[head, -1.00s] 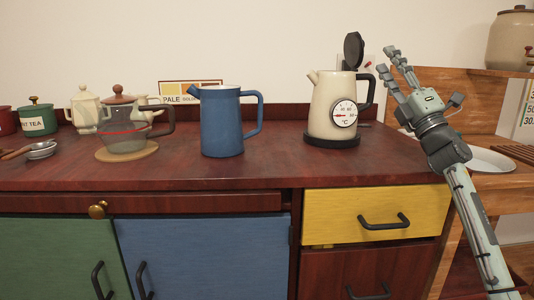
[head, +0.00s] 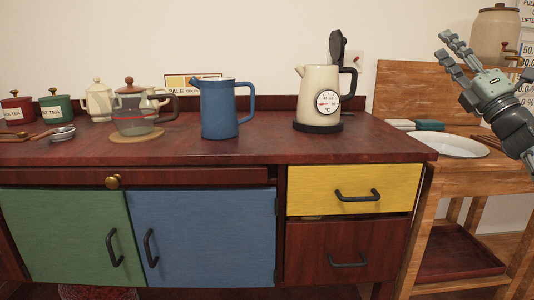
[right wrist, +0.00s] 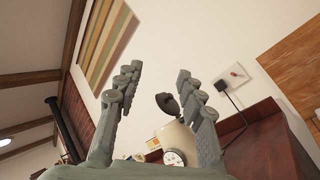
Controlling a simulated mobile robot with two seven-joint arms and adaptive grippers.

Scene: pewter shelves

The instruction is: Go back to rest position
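My right gripper (head: 459,48) is raised at the right side of the head view, above the wooden side stand and apart from everything. Its fingers are spread and empty; they also show open in the right wrist view (right wrist: 160,95). My left gripper is not in view. The cream kettle (head: 316,95) with a dial stands upright on its black base on the counter, its dark lid (head: 338,46) raised. It also appears beyond the fingers in the right wrist view (right wrist: 178,140). The blue jug (head: 219,110) stands upright to its left.
A glass teapot (head: 134,121) sits on a round mat, with red (head: 17,110) and green (head: 56,109) canisters farther left. The yellow drawer (head: 354,189) is shut. The counter's front is clear.

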